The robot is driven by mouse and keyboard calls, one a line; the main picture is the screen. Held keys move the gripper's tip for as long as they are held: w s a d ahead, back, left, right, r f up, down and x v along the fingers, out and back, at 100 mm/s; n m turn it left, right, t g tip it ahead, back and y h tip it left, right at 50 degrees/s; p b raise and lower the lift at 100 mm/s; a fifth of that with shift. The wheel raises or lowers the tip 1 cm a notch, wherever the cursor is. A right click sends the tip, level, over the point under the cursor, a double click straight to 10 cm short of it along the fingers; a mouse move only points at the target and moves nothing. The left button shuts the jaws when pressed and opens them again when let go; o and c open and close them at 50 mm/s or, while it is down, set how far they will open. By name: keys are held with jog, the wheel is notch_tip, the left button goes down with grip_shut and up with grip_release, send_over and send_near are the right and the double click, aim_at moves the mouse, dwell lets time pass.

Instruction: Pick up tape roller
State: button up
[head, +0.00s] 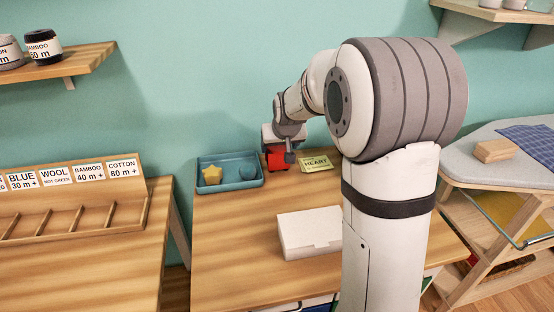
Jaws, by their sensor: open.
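A small red object (277,160) stands at the back of the wooden table, just right of the blue tray. It may be the tape roller, but it is small and partly hidden by my gripper, so its full shape cannot be made out. My gripper (289,155) is open and points down right at the red object, overlapping it in the picture. Whether the fingers touch it or stand around it cannot be told from this view.
A blue tray (205,188) holds a yellow star (211,174) and a blue round piece (240,169). A card marked HEART (316,163) lies right of the red object. A white box (308,232) sits nearer the front. The table's front left is clear.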

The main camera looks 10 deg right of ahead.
jog(key=x, duration=0.6)
jog(key=shift+s+a, duration=0.1)
jog(key=shift+a, duration=0.1)
jog(key=shift+c, duration=0.4)
jog(key=c, duration=0.8)
